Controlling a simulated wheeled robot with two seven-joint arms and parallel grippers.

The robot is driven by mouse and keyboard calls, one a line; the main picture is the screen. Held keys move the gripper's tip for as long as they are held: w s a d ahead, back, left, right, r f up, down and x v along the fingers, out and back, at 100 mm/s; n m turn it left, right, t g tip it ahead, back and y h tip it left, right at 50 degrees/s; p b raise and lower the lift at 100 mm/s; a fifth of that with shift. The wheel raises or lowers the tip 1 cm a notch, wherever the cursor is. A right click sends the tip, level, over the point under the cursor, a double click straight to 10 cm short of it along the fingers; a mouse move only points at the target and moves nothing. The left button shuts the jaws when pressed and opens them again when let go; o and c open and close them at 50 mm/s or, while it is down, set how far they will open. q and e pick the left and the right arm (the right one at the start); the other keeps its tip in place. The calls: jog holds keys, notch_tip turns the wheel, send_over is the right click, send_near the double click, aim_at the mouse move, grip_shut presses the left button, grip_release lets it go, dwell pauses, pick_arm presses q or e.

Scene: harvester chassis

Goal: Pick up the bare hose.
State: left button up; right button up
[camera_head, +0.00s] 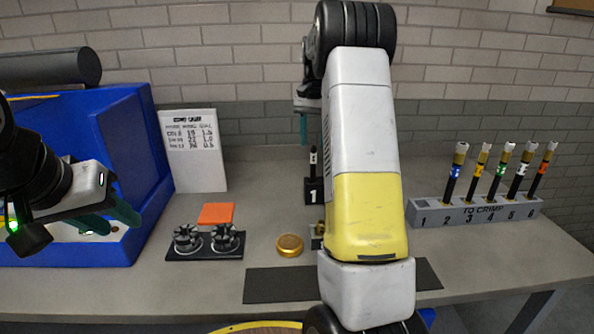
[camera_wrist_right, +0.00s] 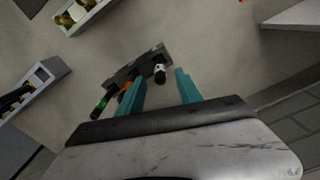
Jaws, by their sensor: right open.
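A black hose with a white band (camera_head: 313,160) stands upright in a dark stand (camera_head: 314,192) marked 1, with no brass end visible on it. The rest of the stand is hidden behind my right arm. In the right wrist view the dark stand (camera_wrist_right: 120,77) also holds hoses with an orange band (camera_wrist_right: 127,92) and a green band (camera_wrist_right: 99,110). The white-banded hose (camera_wrist_right: 160,73) shows just beyond the gap of my right gripper (camera_wrist_right: 162,78), which is open and empty. In the head view its teal fingers (camera_head: 303,127) hang above and left of that hose. My left gripper (camera_head: 110,215) is open and empty.
A grey rack (camera_head: 478,211) marked TO CRIMP holds several brass-ended hoses at right; its slot 1 is empty. A black holder (camera_head: 205,254), orange block (camera_head: 216,214) and brass ring (camera_head: 289,246) lie left of my right arm. A blue bin (camera_head: 120,135) stands at left.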

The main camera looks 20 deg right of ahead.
aim_at(313, 162)
jog(key=shift+w+d+f, duration=0.15)
jog(key=shift+w+f, duration=0.05)
jog(key=shift+f, duration=0.15)
notch_tip(313, 162, down, 7)
jog(key=shift+f, duration=0.2)
grip_shut()
